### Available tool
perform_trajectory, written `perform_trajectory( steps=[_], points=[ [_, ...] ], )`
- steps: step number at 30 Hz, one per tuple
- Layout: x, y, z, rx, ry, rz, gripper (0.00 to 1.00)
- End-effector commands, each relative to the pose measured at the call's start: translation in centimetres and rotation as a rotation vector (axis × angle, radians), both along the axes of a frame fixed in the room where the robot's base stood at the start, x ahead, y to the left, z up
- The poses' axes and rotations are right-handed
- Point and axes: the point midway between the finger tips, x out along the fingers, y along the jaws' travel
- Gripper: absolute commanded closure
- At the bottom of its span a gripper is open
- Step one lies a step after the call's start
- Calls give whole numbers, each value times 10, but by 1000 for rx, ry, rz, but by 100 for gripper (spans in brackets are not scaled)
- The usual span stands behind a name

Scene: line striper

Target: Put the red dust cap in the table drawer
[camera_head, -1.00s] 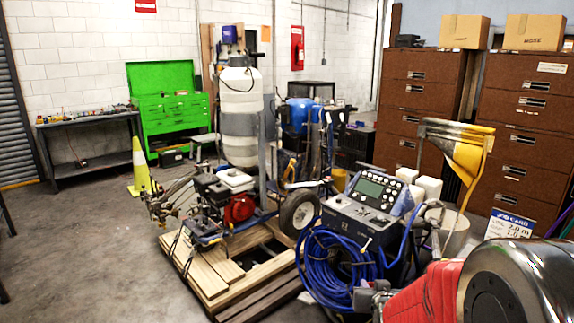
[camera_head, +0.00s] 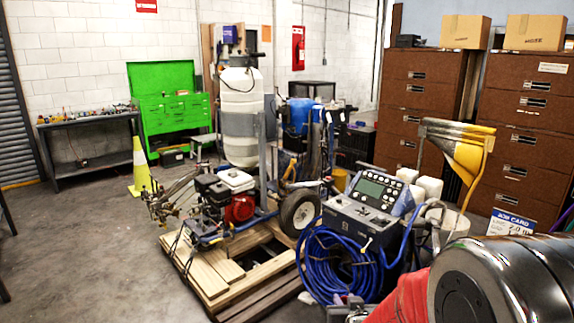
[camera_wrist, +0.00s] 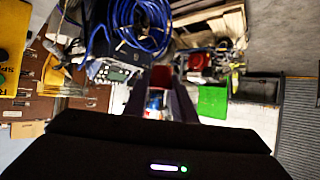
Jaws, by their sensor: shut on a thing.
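In the wrist view, my gripper (camera_wrist: 160,88) has its two dark fingers closed around a small dark red thing, which appears to be the red dust cap (camera_wrist: 160,75). It sits between the fingertips, and its lower part is hard to tell from the blue and white background. In the head view, my arm fills the lower right corner and the dust cap cannot be made out. I cannot make out a table drawer in either view. A dark workbench (camera_head: 88,124) stands at the far left wall, with small items on top.
A line striper (camera_head: 235,190) stands on a wooden pallet (camera_head: 215,280) in the middle. A control unit (camera_head: 365,195) with a coiled blue hose (camera_head: 335,265) is close in front. A green tool cabinet (camera_head: 172,112) and yellow cone (camera_head: 140,170) stand behind left. The left floor is clear.

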Motion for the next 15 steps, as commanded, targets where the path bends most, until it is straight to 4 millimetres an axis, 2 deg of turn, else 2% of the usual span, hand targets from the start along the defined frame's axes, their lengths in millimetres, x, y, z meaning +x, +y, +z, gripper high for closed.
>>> perform_trajectory(
  steps=[3, 6, 15],
  points=[
    [-17, -1, -19, 0, 4, 0, 96],
    [-24, -1, -27, 1, 2, 0, 96],
    [-25, -1, -27, 1, -1, 0, 96]
  ],
)
